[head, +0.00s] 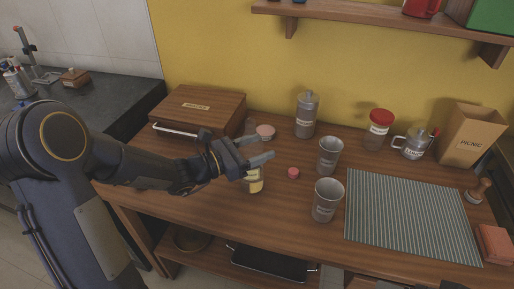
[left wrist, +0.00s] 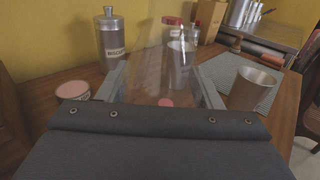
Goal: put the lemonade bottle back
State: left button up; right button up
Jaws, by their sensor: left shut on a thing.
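The lemonade bottle (head: 254,184) is clear glass with yellow at its lower part and a pale label. It is at the left-middle of the wooden table, below my left gripper (head: 265,148) in the head view. My left gripper is shut on it. In the left wrist view the clear glass of the bottle (left wrist: 150,72) rises between the two fingers. The fingers hide its upper part in the head view. I cannot tell if its base touches the table. My right gripper is not in view.
A small pink cap (head: 293,173) lies right of the bottle. Steel cups (head: 328,160) (head: 326,203) stand further right, beside a striped mat (head: 405,215). A steel canister (head: 306,118), a pink-lidded jar (head: 265,132) and a wooden box (head: 200,105) stand behind. A shelf (head: 380,22) overhangs the back.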

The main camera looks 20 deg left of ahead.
pick_arm(q)
jog(key=shift+f, duration=0.2)
jog(key=o, duration=1.2)
jog(key=shift+r, duration=0.1)
